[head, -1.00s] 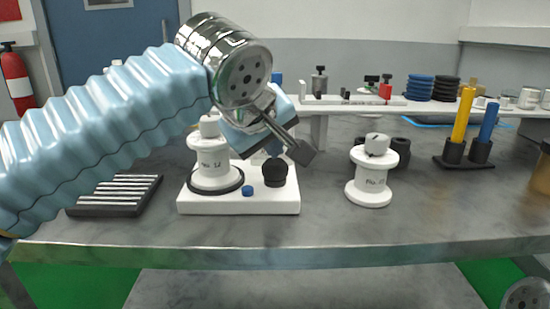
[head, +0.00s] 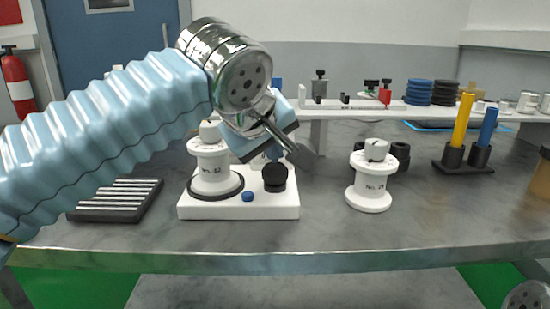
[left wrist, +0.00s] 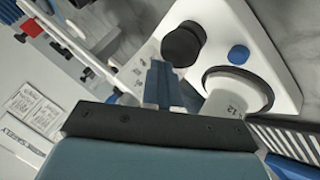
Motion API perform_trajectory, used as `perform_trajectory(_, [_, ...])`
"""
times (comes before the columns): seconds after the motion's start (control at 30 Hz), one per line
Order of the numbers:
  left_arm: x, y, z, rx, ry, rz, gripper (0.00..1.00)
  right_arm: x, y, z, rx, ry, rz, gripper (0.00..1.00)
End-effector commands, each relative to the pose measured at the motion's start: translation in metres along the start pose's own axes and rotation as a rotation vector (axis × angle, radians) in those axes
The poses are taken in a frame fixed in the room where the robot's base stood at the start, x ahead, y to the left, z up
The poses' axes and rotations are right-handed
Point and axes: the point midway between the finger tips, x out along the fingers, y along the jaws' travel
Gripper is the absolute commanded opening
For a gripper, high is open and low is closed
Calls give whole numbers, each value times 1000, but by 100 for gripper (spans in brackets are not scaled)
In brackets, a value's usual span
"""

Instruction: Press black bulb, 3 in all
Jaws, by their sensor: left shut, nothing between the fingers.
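The black bulb (head: 275,177) stands on the right part of a white base (head: 240,208), beside a small blue button (head: 248,196). In the left wrist view the bulb (left wrist: 183,45) lies beyond the shut fingertips (left wrist: 158,68), with a visible gap in the picture. The blue button (left wrist: 238,55) is to its right there. My right gripper is not in view.
A white spool (head: 210,168) stands on the base's left part. Another white spool (head: 370,185) stands to the right. A black ribbed block (head: 115,200) lies at left. A raised white shelf (head: 350,108) runs behind. The front of the table is clear.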

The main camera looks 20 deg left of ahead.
Motion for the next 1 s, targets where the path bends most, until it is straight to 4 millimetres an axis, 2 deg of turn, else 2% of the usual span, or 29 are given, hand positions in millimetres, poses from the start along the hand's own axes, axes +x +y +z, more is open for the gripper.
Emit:
perform_trajectory(0.2, [-10, 8, -8, 0, 0, 0, 0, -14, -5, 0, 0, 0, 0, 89])
perform_trajectory(0.63, [-13, 9, -10, 0, 1, 1, 0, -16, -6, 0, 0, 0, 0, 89])
perform_trajectory(1.0, [-38, 28, -28, 0, 1, 0, 0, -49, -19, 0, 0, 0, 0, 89])
